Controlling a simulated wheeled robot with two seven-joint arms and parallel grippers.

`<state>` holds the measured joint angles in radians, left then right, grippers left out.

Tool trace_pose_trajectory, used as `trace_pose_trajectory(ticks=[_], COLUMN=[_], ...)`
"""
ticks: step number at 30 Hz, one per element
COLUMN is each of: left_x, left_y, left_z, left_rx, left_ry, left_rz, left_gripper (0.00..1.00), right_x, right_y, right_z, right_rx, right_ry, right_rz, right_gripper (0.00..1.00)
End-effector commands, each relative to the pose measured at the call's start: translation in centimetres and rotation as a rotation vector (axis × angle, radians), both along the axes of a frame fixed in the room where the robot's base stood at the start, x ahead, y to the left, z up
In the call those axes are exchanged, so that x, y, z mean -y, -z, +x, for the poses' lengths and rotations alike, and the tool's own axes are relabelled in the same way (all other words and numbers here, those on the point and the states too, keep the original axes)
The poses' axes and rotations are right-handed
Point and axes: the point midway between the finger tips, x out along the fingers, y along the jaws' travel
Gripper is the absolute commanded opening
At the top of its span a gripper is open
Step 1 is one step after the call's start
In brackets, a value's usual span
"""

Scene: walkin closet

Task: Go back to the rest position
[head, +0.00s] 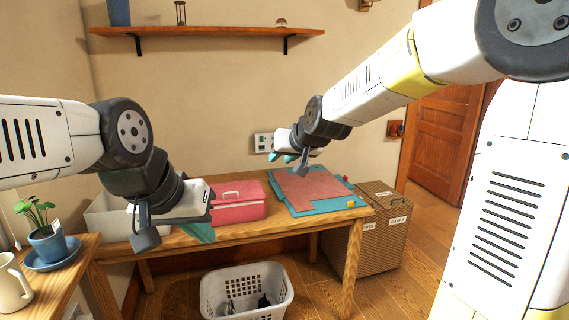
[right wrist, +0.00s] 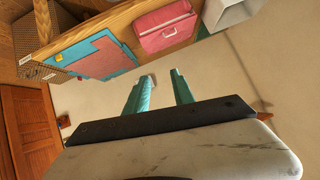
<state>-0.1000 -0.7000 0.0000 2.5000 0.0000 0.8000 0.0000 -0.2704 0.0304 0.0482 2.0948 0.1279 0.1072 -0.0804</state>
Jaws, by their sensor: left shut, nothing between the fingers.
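My left gripper (head: 200,232) hangs at the left, over the front edge of the wooden table. Its teal fingers are together with nothing held. My right gripper (head: 285,157) is raised above the back of the table, near the wall. In the right wrist view its two teal fingers (right wrist: 160,90) stand apart with nothing between them. Both arms are clear of the objects on the table.
The wooden table (head: 270,222) holds a pink box (head: 238,207), a teal mat with a red sheet (head: 312,186) and a pale bin (head: 108,222). A white laundry basket (head: 246,294) stands below. A woven hamper (head: 385,235) stands at right. A potted plant (head: 47,243) is at left.

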Motion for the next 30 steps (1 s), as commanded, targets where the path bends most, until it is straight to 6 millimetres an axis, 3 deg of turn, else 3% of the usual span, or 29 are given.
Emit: trace_pose_trajectory(ticks=[1,6,12,15,21,30], left_x=[0.0,0.0,0.0,0.0,0.0,0.0], left_y=[0.0,0.0,0.0,0.0,0.0,0.0], left_z=[0.0,0.0,0.0,0.0,0.0,0.0], left_rx=[0.0,0.0,0.0,0.0,0.0,0.0], left_ry=[0.0,0.0,0.0,0.0,0.0,0.0], left_rz=[0.0,0.0,0.0,0.0,0.0,0.0], left_gripper=[0.0,0.0,0.0,0.0,0.0,0.0], right_x=[2.2,7.9,12.7,13.9,14.9,14.9], right_y=[-0.7,-0.4,1.7,2.9,4.1,4.1], right_z=[-2.6,-11.6,-21.6,-25.1,-28.1,-28.2], right_rx=[-0.024,-0.146,-0.281,-0.331,-0.378,-0.379], right_ry=[0.012,0.047,0.098,0.116,0.131,0.131], right_rz=[-0.013,-0.057,-0.097,-0.108,-0.119,-0.119], right_gripper=[0.3,0.3,0.3,0.3,0.3,0.3])
